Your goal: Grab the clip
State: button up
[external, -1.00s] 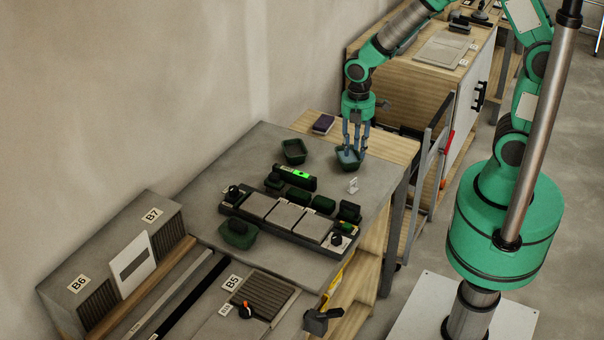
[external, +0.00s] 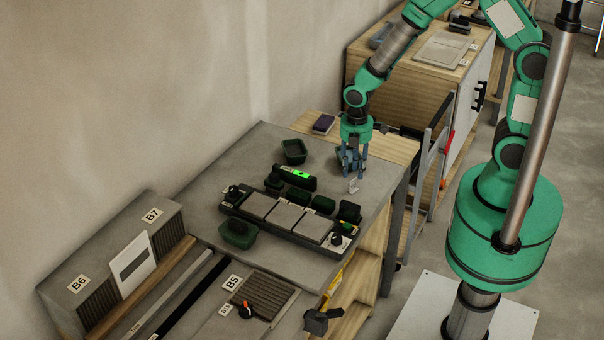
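A small white clip (external: 353,186) stands on the grey worktop near its right edge. My gripper (external: 353,174) points down just behind and above it, with its bluish fingers apart. The fingertips look very close to the clip; whether they touch it I cannot tell. Nothing shows held between the fingers. A dark green bin (external: 343,157) is partly hidden behind the fingers.
A dark fixture with several pale tiles (external: 286,217) lies left of the clip, with a level showing a green light (external: 300,174) behind it. Other green bins stand at the back (external: 294,151) and front left (external: 238,234). A dark purple block (external: 323,124) lies farther back.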

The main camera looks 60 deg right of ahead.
aim_at(352, 190)
jog(key=shift+a+f+b, duration=0.15)
jog(key=shift+f+b, duration=0.3)
jog(key=shift+f, duration=2.15)
grip_shut()
